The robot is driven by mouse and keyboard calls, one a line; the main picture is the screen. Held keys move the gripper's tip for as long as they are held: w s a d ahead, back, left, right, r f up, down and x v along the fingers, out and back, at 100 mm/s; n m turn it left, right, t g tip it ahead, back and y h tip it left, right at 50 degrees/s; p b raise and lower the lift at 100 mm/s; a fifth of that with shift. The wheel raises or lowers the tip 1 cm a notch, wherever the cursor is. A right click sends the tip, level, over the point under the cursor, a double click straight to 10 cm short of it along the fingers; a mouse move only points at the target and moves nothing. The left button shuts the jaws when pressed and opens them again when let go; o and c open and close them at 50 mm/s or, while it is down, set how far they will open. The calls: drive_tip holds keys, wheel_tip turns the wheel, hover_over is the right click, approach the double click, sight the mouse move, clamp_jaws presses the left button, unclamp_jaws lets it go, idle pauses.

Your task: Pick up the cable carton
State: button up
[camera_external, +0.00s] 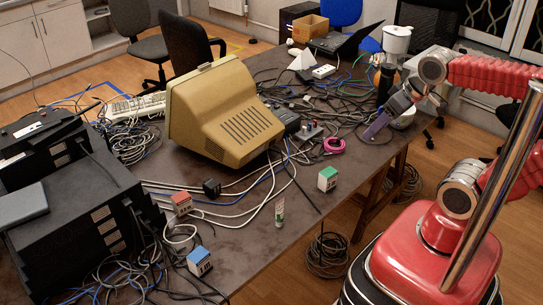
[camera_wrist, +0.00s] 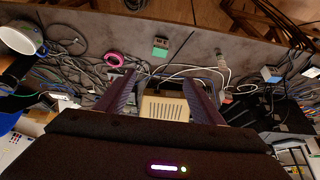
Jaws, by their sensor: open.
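No carton is clearly marked as the cable carton. An open tan cardboard carton (camera_external: 310,27) stands at the far end of the table. Several small boxes lie nearer: a green-and-white one (camera_external: 327,179), a red-and-white one (camera_external: 181,204), a black one (camera_external: 211,187) and a blue-and-white one (camera_external: 199,262). The green box also shows in the wrist view (camera_wrist: 160,47), ahead of my fingers, and the blue one at its right (camera_wrist: 270,74). My gripper (camera_external: 376,128) is open and empty above the table's right edge, apart from every box. Its two dark fingers spread in the wrist view (camera_wrist: 162,78).
A beige monitor (camera_external: 225,115) stands mid-table, with tangled cables around it. A pink cable coil (camera_external: 334,145) and a white bowl (camera_external: 405,117) lie near my gripper. Black equipment (camera_external: 80,210) fills the left. A small tube (camera_external: 279,212) stands near the front edge.

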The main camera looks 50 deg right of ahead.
drive_tip(key=shift+o, duration=0.5)
drive_tip(key=w+a+r+n+t+y, duration=0.15)
drive_tip(key=w+a+t+y, duration=0.3)
drive_tip(key=w+a, duration=1.95)
drive_tip(key=w+a+f+m+t+h, duration=0.1)
drive_tip(key=w+a+f, duration=0.3)
drive_tip(key=a+f, duration=0.25)
drive_tip(key=w+a+f+m+t+h, duration=0.1)
drive_tip(key=w+a+f, duration=0.35)
drive_tip(key=a, duration=0.35)
drive_tip(key=t+h, duration=0.1)
drive_tip(key=h, duration=0.3)
approach(185, 202)
drive_tip(key=s, duration=0.2)
drive_tip(key=shift+w+r+m, duration=0.2)
drive_tip(key=shift+r+m, duration=0.05)
drive_tip(key=shift+m, duration=0.1)
drive_tip(key=shift+w, duration=0.1)
drive_tip(key=x, duration=0.8)
drive_tip(key=shift+w, duration=0.25)
